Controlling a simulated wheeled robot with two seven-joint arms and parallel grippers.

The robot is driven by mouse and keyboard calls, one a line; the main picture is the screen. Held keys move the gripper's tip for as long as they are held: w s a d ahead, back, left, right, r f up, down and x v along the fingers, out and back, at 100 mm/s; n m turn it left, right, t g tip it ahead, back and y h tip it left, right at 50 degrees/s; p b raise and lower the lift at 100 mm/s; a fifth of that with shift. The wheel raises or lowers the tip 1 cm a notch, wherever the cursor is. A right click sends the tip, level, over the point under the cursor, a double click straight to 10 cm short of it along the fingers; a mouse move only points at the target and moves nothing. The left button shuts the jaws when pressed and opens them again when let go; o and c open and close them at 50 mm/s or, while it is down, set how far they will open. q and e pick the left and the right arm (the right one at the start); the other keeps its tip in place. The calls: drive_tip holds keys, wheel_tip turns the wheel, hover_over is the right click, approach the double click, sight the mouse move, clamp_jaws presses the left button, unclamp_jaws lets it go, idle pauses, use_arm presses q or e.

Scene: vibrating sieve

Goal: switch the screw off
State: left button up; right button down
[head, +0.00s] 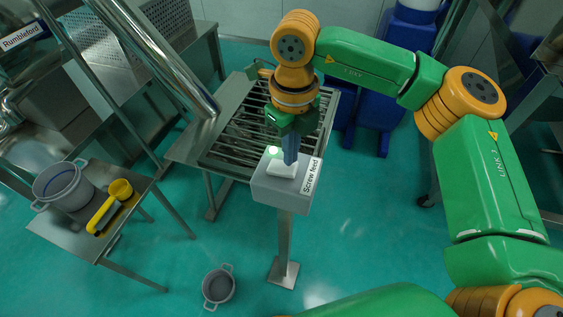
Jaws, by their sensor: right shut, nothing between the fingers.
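The screw's switch box (262,190), grey and labelled "Screw feed", stands on a metal post at the middle of the head view. A white rocker or button plate (283,169) is on its top, and a small green light (273,152) glows at its back left. My right gripper (290,161) is shut and empty, pointing down at the white plate. Its fingertips are at or just above the plate; I cannot tell if they touch. The gripper hides part of the plate. My left gripper is not in view.
A metal table with a slatted grate (240,137) stands right behind the box. Another grey pot (218,287) sits on the green floor, which is clear around the post.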

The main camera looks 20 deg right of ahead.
drive_tip(key=shift+s+f+b, duration=0.1)
drive_tip(key=shift+f+b, duration=0.9)
drive_tip(key=shift+f, duration=0.1)
idle(0.4)
drive_tip(key=shift+r, duration=0.1)
wheel_tip(320, 180, up, 7)
drive_tip(key=p, duration=0.5)
drive_tip(key=shift+p, duration=0.35)
